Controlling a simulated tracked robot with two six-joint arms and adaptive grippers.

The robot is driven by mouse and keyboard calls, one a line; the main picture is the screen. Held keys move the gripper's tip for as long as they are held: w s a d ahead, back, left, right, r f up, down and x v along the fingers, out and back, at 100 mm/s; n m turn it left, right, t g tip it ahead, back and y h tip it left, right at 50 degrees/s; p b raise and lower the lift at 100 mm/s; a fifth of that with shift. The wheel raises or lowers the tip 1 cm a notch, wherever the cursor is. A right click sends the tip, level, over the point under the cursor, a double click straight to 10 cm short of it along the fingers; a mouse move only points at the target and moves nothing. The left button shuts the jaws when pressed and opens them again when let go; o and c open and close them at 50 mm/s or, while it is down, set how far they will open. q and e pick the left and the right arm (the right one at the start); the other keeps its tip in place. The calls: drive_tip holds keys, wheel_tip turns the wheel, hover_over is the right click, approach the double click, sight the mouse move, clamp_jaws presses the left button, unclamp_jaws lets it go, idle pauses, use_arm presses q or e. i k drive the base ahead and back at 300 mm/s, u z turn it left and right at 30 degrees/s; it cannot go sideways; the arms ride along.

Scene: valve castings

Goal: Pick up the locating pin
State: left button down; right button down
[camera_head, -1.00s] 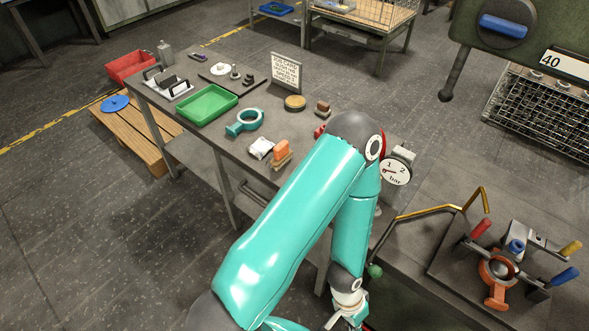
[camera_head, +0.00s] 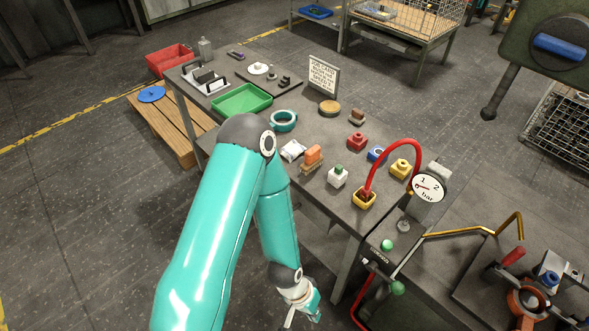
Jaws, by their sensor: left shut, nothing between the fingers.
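My left gripper (camera_head: 304,308) hangs low at the bottom of the head view, in front of the workbench (camera_head: 318,192) and apart from the things on it. It is shut, with nothing seen held in it. I cannot pick out the locating pin for certain. Small dark upright pieces (camera_head: 285,82) stand on a dark plate (camera_head: 262,88) at the far end of the bench, beside a white round piece (camera_head: 258,68); they are too small to tell apart. My right gripper is out of view.
A green tray (camera_head: 242,100), a teal ring casting (camera_head: 284,121), an orange-topped brush (camera_head: 312,156) and several coloured blocks (camera_head: 357,141) lie on the bench. A red hose (camera_head: 398,145) arches near the pressure gauge (camera_head: 428,187). A clamp fixture (camera_head: 527,300) stands at lower right.

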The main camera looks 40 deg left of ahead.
sight(337, 168)
drive_tip(key=z, duration=0.1)
drive_tip(key=i, duration=0.2)
drive_tip(key=u, duration=2.15)
drive_tip(key=k, duration=0.5)
drive_tip(key=z, duration=0.9)
drive_tip(key=i, duration=0.55)
drive_tip(key=z, duration=0.1)
drive_tip(key=k, duration=1)
drive_tip(key=z, duration=0.05)
drive_tip(key=i, duration=0.4)
